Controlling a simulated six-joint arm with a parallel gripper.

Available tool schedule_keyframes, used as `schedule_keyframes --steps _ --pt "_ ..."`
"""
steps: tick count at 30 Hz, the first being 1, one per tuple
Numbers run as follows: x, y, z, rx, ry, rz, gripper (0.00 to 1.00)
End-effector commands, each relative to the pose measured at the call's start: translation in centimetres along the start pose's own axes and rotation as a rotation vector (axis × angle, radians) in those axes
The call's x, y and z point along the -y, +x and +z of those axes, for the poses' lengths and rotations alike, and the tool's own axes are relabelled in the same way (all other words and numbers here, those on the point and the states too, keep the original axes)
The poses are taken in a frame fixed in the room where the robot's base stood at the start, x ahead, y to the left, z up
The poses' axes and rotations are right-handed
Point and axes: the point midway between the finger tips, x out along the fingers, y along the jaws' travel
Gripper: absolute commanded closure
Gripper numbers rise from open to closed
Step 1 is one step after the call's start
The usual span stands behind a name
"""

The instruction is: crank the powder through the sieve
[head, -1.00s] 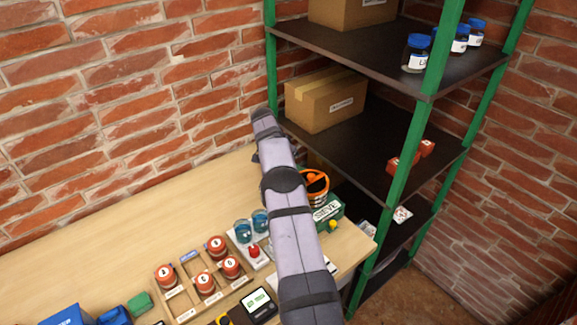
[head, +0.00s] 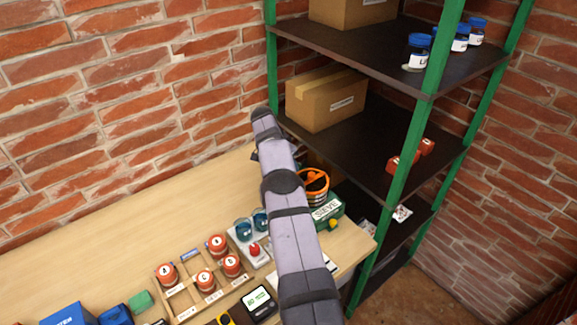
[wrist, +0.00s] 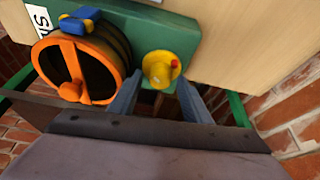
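The sieve is a green box (head: 327,211) labelled SIEVE, at the right end of the bench, with an orange-rimmed round drum (head: 313,187). In the wrist view the drum (wrist: 78,70) shows a dark inside crossed by an orange bar. A yellow knob (wrist: 160,68) with a small red mark sits on the green face (wrist: 130,35); it also shows in the head view (head: 333,224). My gripper (wrist: 157,88) is open, its two grey-blue fingers apart, with the knob seen between or just beyond their tips. Contact cannot be told. My arm hides the gripper in the head view.
Left of my arm are two blue cups (head: 243,229), a red-topped item (head: 254,249) and a wooden rack (head: 190,292) of lidded jars. A scale (head: 259,303) is in front. Green-posted shelving (head: 400,170) stands close on the right; brick walls (head: 120,110) lie behind.

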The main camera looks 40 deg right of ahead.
Motion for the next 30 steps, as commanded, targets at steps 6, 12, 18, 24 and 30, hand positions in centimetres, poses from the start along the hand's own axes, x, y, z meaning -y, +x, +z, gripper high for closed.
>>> schedule_keyframes --steps 6,12,18,24,30 --pt "0.1 -0.4 -0.1 -0.002 0.000 -0.002 0.56" --pt "0.1 -1.9 0.0 -0.002 0.000 -0.002 0.56" --pt "0.1 -4.6 0.1 -0.002 0.000 -0.003 0.56" --pt "0.1 -6.7 0.0 -0.001 0.000 -0.001 0.56" --pt "0.0 -7.3 0.0 0.000 0.000 0.001 0.56"
